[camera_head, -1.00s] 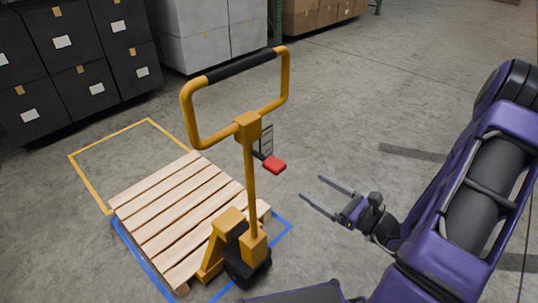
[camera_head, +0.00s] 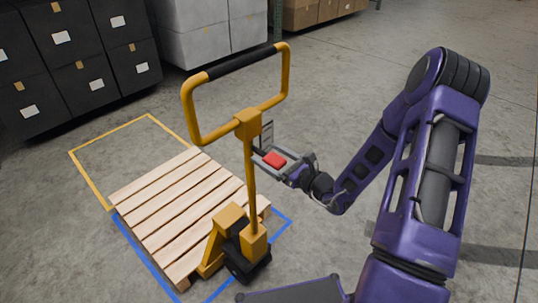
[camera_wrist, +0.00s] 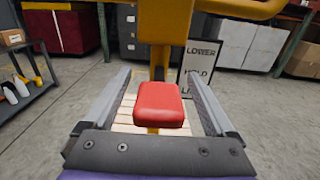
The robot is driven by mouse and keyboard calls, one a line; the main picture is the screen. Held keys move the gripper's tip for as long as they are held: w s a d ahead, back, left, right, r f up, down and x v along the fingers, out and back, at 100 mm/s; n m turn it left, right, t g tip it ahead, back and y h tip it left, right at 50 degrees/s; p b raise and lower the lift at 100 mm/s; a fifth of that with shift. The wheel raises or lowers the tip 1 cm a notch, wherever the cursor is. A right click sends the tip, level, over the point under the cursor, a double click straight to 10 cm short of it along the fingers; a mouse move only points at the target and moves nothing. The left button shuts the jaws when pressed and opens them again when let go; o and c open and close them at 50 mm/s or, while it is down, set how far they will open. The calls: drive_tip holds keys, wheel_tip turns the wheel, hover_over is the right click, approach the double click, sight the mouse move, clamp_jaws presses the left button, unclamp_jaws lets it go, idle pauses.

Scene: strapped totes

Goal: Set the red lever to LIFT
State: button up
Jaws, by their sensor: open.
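The red lever (camera_head: 274,160) sticks out to the right from the yellow pallet jack's handle post (camera_head: 250,185). In the wrist view its red block (camera_wrist: 160,104) sits between my two open fingers, with a gap on each side. My gripper (camera_head: 274,158) is open around the lever and does not appear to touch it. A label plate (camera_wrist: 197,65) behind the lever reads LOWER, HOLD and, partly hidden by my finger, a last line starting with LI. The lever's exact position against these words cannot be told.
The jack's looped handle (camera_head: 240,75) rises above the lever. A wooden pallet (camera_head: 180,205) lies on the jack's forks inside blue floor tape. Black totes (camera_head: 75,60) and grey totes (camera_head: 205,35) stand behind. The floor to the right is open.

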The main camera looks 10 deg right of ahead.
drive_tip(key=shift+w+a, duration=0.15)
drive_tip(key=shift+c, duration=0.3)
clamp_jaws()
